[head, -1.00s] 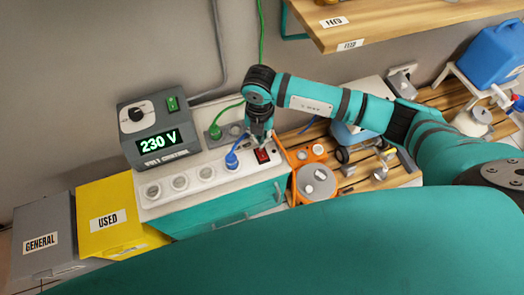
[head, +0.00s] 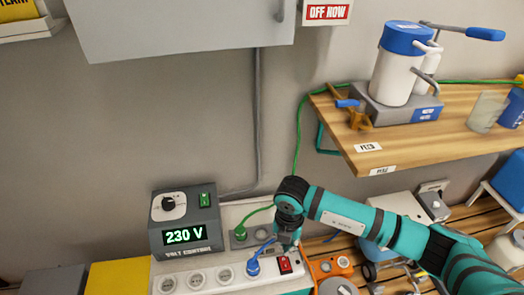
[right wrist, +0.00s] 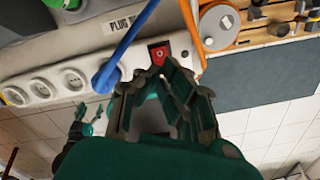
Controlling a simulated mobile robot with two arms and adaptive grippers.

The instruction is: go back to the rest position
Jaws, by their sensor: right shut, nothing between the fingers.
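My right gripper (head: 287,248) reaches down over the white socket box (head: 228,276), close to a red switch (head: 285,265). In the right wrist view its fingertips (right wrist: 160,72) are drawn together just below the red switch (right wrist: 159,53), with nothing held between them. I cannot tell whether they touch the switch. My left arm is not in the head view. A small teal and dark part, probably my left gripper (right wrist: 84,122), shows at the left of the right wrist view, too small to read its jaws.
A blue plug (head: 254,267) and its cable stand just left of the gripper. A green cable rises behind it. The voltage unit (head: 184,222) reads 230 V. A wooden shelf (head: 420,148) with a white and blue canister (head: 398,65) is above my right arm. A wall cabinet (head: 180,25) hangs higher.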

